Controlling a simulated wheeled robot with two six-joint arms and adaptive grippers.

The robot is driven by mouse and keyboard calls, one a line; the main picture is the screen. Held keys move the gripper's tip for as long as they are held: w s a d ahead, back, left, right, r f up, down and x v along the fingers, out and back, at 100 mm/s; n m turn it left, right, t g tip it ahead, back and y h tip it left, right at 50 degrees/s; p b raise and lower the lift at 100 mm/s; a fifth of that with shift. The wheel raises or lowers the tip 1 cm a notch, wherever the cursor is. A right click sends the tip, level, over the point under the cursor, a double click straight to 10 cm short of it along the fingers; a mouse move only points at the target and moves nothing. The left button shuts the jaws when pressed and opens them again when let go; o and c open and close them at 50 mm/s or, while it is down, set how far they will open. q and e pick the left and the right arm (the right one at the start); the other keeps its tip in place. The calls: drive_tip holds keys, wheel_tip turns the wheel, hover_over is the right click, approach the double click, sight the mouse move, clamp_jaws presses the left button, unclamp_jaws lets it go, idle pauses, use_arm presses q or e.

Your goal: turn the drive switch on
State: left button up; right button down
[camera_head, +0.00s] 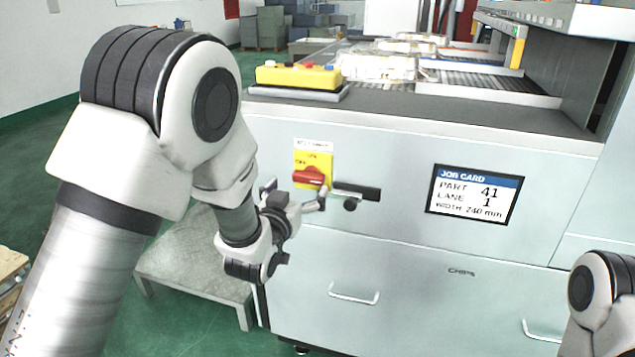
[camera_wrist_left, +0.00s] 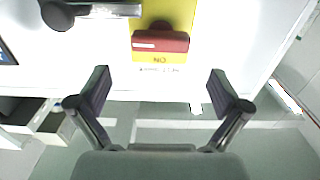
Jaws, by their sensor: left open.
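The drive switch is a red handle (camera_head: 309,177) on a yellow plate (camera_head: 320,159) on the pale cabinet front. The handle lies roughly level, with ON marked above it and what looks like OFF at its left. In the left wrist view the red handle (camera_wrist_left: 160,41) shows upside down, beyond the fingertips and between their lines. My left gripper (camera_head: 296,189) is open and empty just in front of the switch, apart from it; its fingers (camera_wrist_left: 158,76) stand wide in the wrist view. My right gripper is out of view; only part of my right arm shows at lower right.
A dark latch with a round knob (camera_head: 351,204) sits right of the switch, close to a left finger. A job card screen (camera_head: 474,195) is further right. A yellow button box (camera_head: 298,76) stands on the cabinet top. A low grey platform (camera_head: 190,262) is at the left.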

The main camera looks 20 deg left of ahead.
sight(302, 180)
use_arm(q)
drive_tip(key=w, duration=0.6)
drive_tip(key=shift+w+d, duration=0.1)
drive_tip(key=shift+w, duration=0.25)
drive_tip(key=c, duration=1.2)
drive_tip(key=shift+o, duration=0.2)
drive_tip(key=shift+n, duration=0.5)
drive_tip(key=n, duration=0.3)
drive_tip(key=shift+a+f+n, duration=0.1)
drive_tip(key=shift+a+n, duration=0.1)
drive_tip(key=shift+n, duration=0.1)
drive_tip(key=n, duration=0.4)
drive_tip(key=shift+a+f+n, duration=0.1)
drive_tip(key=shift+a+n, duration=0.05)
drive_tip(key=shift+n, duration=0.15)
drive_tip(key=n, duration=0.4)
drive_tip(key=shift+a+f, duration=0.1)
drive_tip(key=shift+f, duration=0.05)
drive_tip(key=n, duration=0.4)
drive_tip(key=shift+f+n, duration=0.2)
drive_tip(key=shift+n, duration=0.1)
